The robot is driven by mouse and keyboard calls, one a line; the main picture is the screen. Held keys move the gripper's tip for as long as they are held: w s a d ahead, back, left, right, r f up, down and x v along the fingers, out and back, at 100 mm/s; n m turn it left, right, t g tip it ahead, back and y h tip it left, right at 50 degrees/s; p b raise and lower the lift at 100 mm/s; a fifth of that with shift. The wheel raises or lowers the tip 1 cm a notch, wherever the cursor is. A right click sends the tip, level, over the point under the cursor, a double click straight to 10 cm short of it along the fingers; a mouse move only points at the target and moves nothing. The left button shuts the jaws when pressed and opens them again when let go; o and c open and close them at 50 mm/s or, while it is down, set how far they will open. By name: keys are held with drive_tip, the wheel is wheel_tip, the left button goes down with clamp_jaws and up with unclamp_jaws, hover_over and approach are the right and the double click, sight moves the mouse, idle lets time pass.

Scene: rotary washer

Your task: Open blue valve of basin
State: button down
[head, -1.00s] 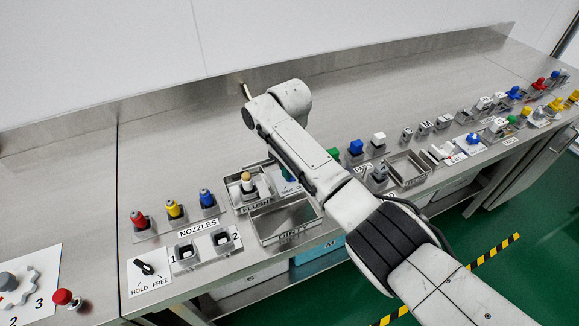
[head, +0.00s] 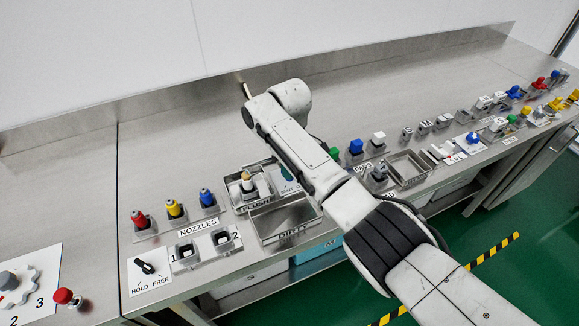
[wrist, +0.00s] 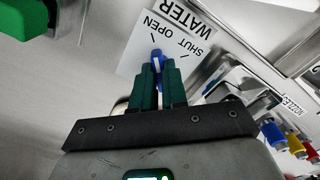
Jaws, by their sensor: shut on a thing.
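The blue valve handle (wrist: 157,61) shows in the wrist view on a white plate (wrist: 140,62) printed WATER, OPEN and SHUT. My gripper (wrist: 160,74) has its dark green fingers shut on the blue handle. The visible tip of the handle lies nearer the OPEN word than the SHUT word; its base is hidden between the fingers. In the head view, part of the valve's label (head: 291,188) shows beside my arm, behind the DIRTY basin (head: 284,219); my arm hides most of my gripper there.
The FLUSH holder (head: 250,190) stands left of the valve. Red, yellow and blue nozzles (head: 173,209) stand farther left. A green block (head: 334,153) and a blue block (head: 356,147) stand to the right. The rear of the steel counter is clear.

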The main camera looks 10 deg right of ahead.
drive_tip(key=c, duration=1.2)
unclamp_jaws()
drive_tip(key=shift+o, duration=0.2)
wheel_tip(320, 180, up, 11)
drive_tip(key=shift+b, duration=0.3)
drive_tip(key=shift+f, duration=0.15)
